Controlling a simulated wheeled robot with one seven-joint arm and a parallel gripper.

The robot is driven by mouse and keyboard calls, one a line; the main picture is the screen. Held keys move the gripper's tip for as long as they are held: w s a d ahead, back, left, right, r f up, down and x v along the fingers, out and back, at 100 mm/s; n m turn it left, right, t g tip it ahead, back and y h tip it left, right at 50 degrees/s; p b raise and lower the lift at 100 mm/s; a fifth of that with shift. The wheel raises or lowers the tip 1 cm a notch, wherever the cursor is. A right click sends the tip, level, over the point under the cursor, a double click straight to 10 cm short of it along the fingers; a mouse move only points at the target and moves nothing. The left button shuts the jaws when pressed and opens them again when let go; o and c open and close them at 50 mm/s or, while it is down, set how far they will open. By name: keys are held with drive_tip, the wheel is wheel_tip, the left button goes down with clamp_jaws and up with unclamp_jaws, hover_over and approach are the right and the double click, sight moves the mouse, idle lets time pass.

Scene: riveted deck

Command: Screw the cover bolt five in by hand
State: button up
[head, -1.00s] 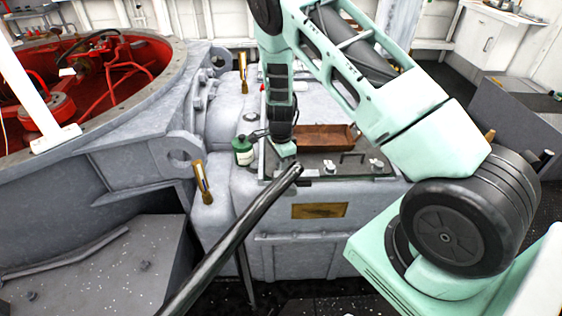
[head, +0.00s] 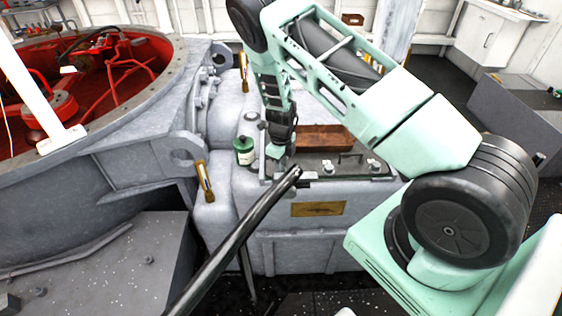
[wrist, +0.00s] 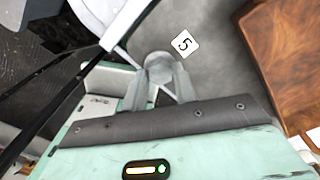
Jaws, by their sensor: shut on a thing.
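My gripper (head: 277,152) is at the front left corner of the dark cover plate (head: 318,170) on the grey housing, pointing down. In the wrist view my gripper (wrist: 160,82) is shut on the grey rounded head of cover bolt five (wrist: 163,66). A white tag with the number 5 (wrist: 185,43) lies on the plate right beside the bolt. The bolt's shank and its hole are hidden, so how deep it sits cannot be told. Other pale bolts (head: 374,165) stand along the plate's front edge.
A brown wooden tray (head: 325,138) lies on the cover, right of my gripper. A green jar (head: 243,152) stands close on the left. A long dark bar (head: 240,235) slants up toward the plate's front edge. A red-lined round opening (head: 90,80) is at left.

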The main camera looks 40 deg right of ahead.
drive_tip(key=m, duration=0.2)
drive_tip(key=m+p, duration=0.1)
drive_tip(key=shift+w+r+m, duration=0.2)
drive_tip(key=shift+r+m, duration=0.05)
drive_tip(key=shift+m, duration=0.15)
drive_tip(key=m+p, duration=0.1)
drive_tip(key=m, duration=0.2)
drive_tip(key=shift+m, duration=0.3)
drive_tip(key=m+p, duration=0.1)
drive_tip(key=m, duration=0.2)
drive_tip(key=shift+m, duration=0.3)
drive_tip(key=shift+m+p, duration=0.35)
drive_tip(key=shift+m, duration=1.45)
drive_tip(key=shift+f, duration=0.1)
drive_tip(key=o, duration=1)
drive_tip(key=shift+c, duration=0.2)
drive_tip(key=shift+s, duration=0.1)
